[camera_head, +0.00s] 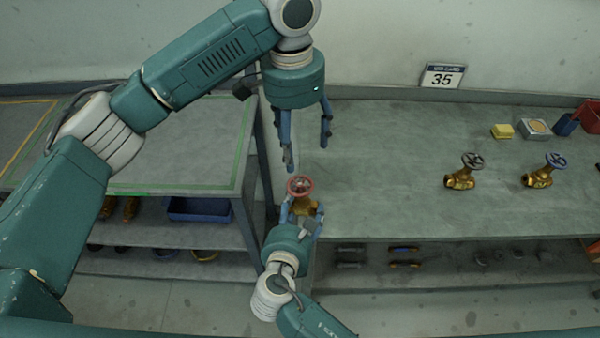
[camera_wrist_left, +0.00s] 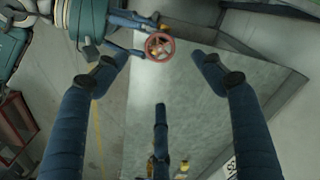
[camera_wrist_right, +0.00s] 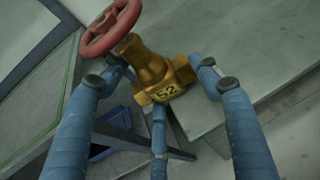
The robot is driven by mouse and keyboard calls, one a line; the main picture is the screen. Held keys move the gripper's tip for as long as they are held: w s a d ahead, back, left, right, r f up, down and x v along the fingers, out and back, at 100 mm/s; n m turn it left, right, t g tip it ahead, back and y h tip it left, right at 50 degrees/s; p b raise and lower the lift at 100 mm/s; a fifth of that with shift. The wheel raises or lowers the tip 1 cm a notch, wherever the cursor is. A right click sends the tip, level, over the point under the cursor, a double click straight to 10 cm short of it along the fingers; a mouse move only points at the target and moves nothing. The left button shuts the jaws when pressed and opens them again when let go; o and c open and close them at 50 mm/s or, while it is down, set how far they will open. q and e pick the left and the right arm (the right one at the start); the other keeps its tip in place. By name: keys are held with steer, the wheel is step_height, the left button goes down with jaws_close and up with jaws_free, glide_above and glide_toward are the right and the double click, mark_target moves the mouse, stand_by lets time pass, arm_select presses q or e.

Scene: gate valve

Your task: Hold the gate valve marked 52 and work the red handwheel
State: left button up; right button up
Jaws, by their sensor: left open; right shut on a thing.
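The brass gate valve marked 52 (camera_wrist_right: 155,72) has a red handwheel (camera_wrist_right: 110,27) on top and sits tilted between my right gripper's fingers. In the head view the valve (camera_head: 306,207) is held near the front left corner of the right-hand bench, with its red handwheel (camera_head: 300,186) facing up. My right gripper (camera_head: 302,212) is shut on the valve body. My left gripper (camera_head: 307,152) is open and empty, pointing down above and behind the handwheel, apart from it. In the left wrist view the handwheel (camera_wrist_left: 160,46) shows beyond the open fingers, near the top.
Two more brass valves, one with a dark handwheel (camera_head: 461,172) and one with a blue handwheel (camera_head: 543,171), stand on the right-hand bench (camera_head: 390,160). A yellow block (camera_head: 502,131) and a sign reading 35 (camera_head: 441,76) are behind. The green-edged left table (camera_head: 190,160) is clear.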

mark_target(300, 183)
arm_select(q)
step_height(300, 183, down, 12)
steer(key=n, duration=0.4)
steer(key=shift+d, duration=0.15)
stand_by(0.3)
steer(key=c, duration=1.1)
